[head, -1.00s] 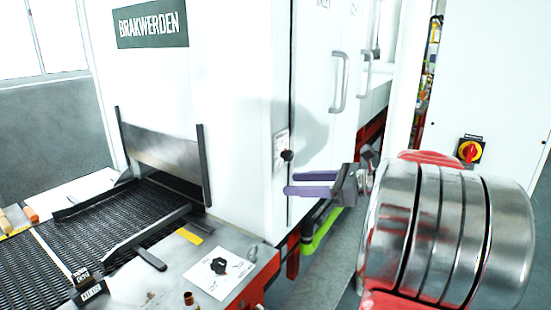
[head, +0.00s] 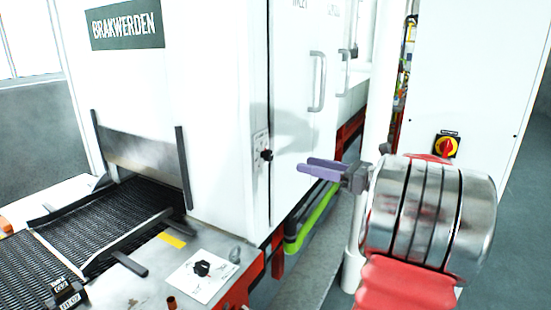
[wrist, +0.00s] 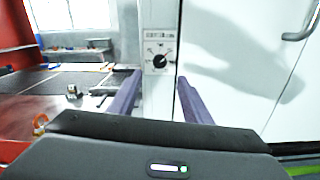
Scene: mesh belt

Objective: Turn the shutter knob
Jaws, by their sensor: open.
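A black knob (head: 267,155) sits on a small white dial plate on the narrow side of the white machine housing. In the wrist view the same knob (wrist: 160,60) shows straight ahead, its pointer tilted to the upper right, with marks around it. My gripper (head: 303,166) is open and empty, its purple fingers level and pointing left toward the housing. It is to the right of the knob in the head view, apart from it. In the wrist view my gripper (wrist: 158,80) has one finger on each side below the knob. The plate lettering is unreadable.
Another black knob (head: 202,268) stands on a white plate on the front table. A dark mesh belt (head: 120,225) runs under a metal shutter (head: 145,155). Door handles (head: 317,80) project from the housing.

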